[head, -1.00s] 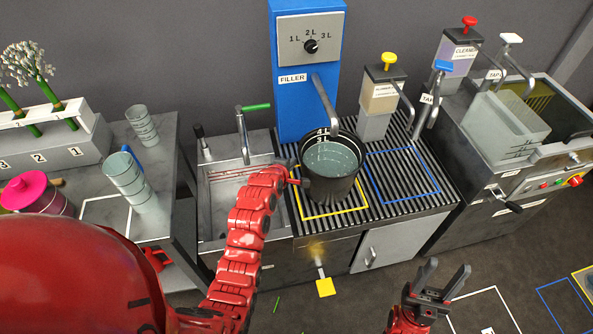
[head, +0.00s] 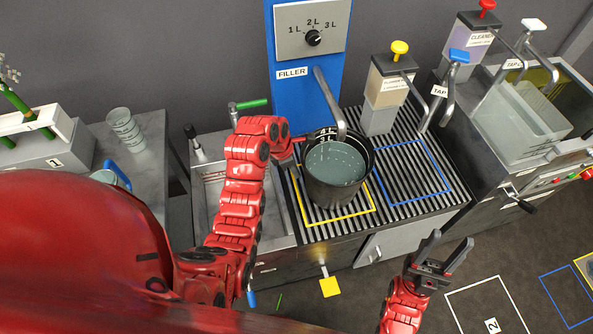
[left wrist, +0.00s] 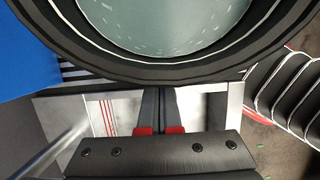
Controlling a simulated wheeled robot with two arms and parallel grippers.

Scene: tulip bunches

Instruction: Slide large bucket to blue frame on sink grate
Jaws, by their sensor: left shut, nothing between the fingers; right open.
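The large dark bucket (head: 336,192), filled with pale liquid, stands upright on the striped sink grate (head: 412,172), in and over the yellow frame (head: 341,218). The blue frame (head: 424,198) lies to its right on the grate and is empty. My left gripper (head: 298,140) is shut at the bucket's back-left rim; I cannot tell whether it touches. In the left wrist view its closed fingers (left wrist: 160,108) point at the bucket rim (left wrist: 160,70) and hold nothing. My right gripper (head: 450,243) is open and empty in front of the counter.
The blue filler (head: 285,97) stands behind the bucket, its spout (head: 329,104) over the rim. A dispenser with a yellow knob (head: 390,90) stands behind the blue frame. The green-handled sink tap (head: 250,104) is behind my left arm. The grate inside the blue frame is clear.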

